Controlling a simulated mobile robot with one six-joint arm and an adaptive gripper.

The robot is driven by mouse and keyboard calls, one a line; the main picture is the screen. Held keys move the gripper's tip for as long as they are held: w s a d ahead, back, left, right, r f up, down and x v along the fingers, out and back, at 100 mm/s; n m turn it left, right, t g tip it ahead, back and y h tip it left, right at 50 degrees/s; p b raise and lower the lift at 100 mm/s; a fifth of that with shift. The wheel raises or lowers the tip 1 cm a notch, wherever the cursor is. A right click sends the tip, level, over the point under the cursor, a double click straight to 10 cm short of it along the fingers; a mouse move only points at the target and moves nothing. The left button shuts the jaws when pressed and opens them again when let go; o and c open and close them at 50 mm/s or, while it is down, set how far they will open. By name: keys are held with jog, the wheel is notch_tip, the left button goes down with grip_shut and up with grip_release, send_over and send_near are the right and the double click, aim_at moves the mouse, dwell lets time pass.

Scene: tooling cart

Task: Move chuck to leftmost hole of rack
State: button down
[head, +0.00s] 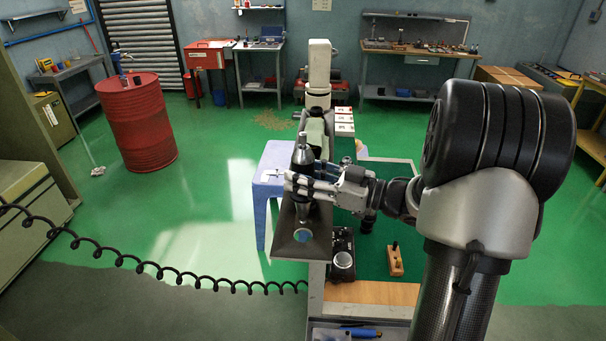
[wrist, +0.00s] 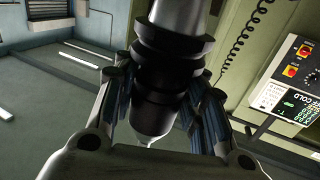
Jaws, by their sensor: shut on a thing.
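The chuck (head: 302,154), a dark and silver tapered tool holder with ringed flanges, stands roughly upright in my gripper (head: 300,184). In the wrist view the chuck (wrist: 172,48) fills the space between the two fingers of my gripper (wrist: 160,90), which are shut on its dark ringed body. A grey metal rack (head: 287,245) lies below and around the gripper at the cart's left side. A round hole shows in its near end, just below the chuck. I cannot tell whether the chuck's lower end touches the rack. The rack's farther part is partly hidden by the gripper and chuck.
A black device with a round dial (head: 343,259) and a small wooden block with pegs (head: 395,260) sit on the cart's green top. A blue stool (head: 268,180) stands left of the rack. A coiled black cable (head: 150,268) hangs across the left. A red barrel (head: 138,122) stands farther off.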

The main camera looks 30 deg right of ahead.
aim_at(303, 224)
jog(key=shift+f+b, duration=4.75)
jog(key=shift+f, duration=0.55)
jog(key=shift+f+b, duration=0.65)
jog(key=shift+f, duration=0.5)
jog(key=shift+f, duration=0.3)
jog(key=c, duration=1.3)
grip_release()
jog(key=o, duration=0.4)
jog(key=shift+o, duration=0.2)
